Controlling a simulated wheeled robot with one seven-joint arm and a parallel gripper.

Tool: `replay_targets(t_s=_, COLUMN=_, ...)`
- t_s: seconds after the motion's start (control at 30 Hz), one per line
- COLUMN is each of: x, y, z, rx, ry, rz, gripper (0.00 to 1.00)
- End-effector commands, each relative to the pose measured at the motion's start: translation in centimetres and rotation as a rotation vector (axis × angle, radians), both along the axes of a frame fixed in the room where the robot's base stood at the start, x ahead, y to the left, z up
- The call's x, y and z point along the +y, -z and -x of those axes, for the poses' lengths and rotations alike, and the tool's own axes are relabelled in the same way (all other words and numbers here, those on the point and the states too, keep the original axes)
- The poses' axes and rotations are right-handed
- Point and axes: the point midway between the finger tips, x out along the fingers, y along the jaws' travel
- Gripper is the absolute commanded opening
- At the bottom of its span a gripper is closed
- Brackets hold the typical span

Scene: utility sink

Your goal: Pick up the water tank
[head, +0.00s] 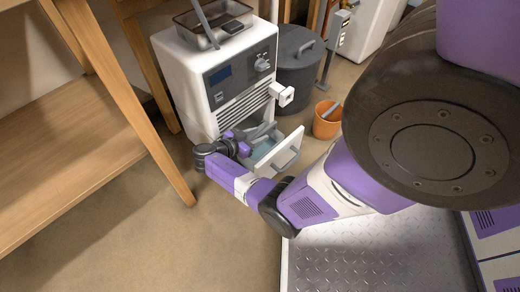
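The water tank (286,158) looks like an open, pale drawer-like container with a bluish inside and a handle on its front face. It sticks out from the bottom of the white machine (181,82). My arm reaches low across the floor from the right, and its wrist bends at the machine's lower front. My gripper (262,131) is at the tank's back left, close to the machine's front. The fingers are small and dark there, so I cannot tell whether they are open or touch the tank. My wrist hides the tank's left part.
A wooden shelf (75,165) stands at the left, its leg near the machine. A dark lidded bin (297,70) and an orange bucket (326,124) stand right of the machine. A spout (283,94) juts out above the tank.

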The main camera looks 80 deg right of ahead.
Motion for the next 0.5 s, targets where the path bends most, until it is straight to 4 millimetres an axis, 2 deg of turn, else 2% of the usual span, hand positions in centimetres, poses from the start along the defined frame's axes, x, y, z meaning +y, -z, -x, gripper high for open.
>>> replay_targets(t_s=0.13, x=-1.03, y=0.69, z=0.92, rx=0.000, ry=0.001, rz=-0.001, gripper=0.40)
replay_targets(t_s=0.4, x=-1.21, y=0.61, z=1.05, rx=0.000, ry=0.000, rz=0.000, gripper=0.40)
replay_targets(t_s=0.5, x=-1.20, y=0.60, z=1.04, rx=0.000, ry=0.000, rz=0.000, gripper=0.20)
